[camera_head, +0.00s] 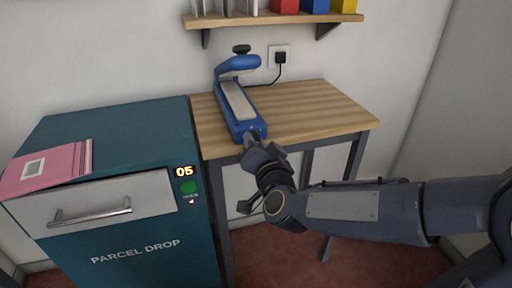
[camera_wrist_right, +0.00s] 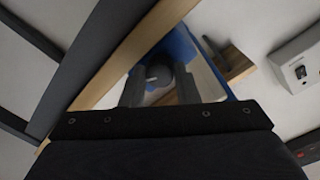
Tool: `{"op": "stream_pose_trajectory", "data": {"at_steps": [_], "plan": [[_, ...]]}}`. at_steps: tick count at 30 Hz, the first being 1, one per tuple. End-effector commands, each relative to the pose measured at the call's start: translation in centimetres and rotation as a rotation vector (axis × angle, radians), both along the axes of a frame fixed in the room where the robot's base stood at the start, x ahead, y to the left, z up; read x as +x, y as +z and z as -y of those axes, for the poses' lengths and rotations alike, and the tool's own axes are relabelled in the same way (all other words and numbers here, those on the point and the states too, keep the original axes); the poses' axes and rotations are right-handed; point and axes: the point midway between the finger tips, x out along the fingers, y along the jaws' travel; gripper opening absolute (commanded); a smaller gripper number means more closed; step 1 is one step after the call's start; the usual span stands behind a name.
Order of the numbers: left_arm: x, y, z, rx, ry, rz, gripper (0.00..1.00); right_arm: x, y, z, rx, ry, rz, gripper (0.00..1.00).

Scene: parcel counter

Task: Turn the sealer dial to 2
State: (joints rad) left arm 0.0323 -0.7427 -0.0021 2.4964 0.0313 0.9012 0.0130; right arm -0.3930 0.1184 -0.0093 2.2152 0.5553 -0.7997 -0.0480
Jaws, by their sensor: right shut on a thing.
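The blue sealer (camera_head: 238,105) with its raised arm and black knob stands on the wooden table. Its front end faces me at the table's near edge. My right gripper (camera_head: 254,139) reaches this front end, and its fingers cover the dial in the head view. In the right wrist view the grey round dial (camera_wrist_right: 158,72) sits between the two fingertips of my right gripper (camera_wrist_right: 160,88), which is shut on it. A small light mark shows on the dial, but I cannot read its number. My left gripper is not in view.
The teal parcel drop cabinet (camera_head: 120,225) stands left of the wooden table (camera_head: 315,104), with a pink parcel (camera_head: 45,168) on top. A wall socket (camera_head: 279,56) with a plugged cable is behind the sealer. A shelf (camera_head: 270,19) hangs above. The table's right side is clear.

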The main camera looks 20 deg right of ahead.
Motion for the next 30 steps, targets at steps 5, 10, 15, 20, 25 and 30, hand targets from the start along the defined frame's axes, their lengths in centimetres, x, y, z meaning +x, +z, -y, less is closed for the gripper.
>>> {"op": "stream_pose_trajectory", "data": {"at_steps": [5, 10, 15, 20, 25, 30], "plan": [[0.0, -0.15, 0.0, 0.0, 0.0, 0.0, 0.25, 0.0, 0.0, 0.01, 0.017, -0.001, 0.0, 0.05], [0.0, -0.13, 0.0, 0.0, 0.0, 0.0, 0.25, 0.0, 0.02, 0.02, 0.019, 0.0, -0.001, 0.05], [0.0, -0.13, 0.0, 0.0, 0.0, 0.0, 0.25, 0.0, 0.02, 0.03, 0.018, 0.0, -0.001, 0.05], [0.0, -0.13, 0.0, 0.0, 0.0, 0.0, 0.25, 0.0, 0.01, 0.02, 0.018, 0.0, -0.001, 0.47], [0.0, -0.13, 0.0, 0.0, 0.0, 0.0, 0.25, 0.0, 0.0, 0.01, 0.017, 0.0, -0.001, 0.5], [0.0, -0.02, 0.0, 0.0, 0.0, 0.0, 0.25, -0.29, 0.08, 0.0, 0.017, 0.0, -0.001, 0.5]]}}
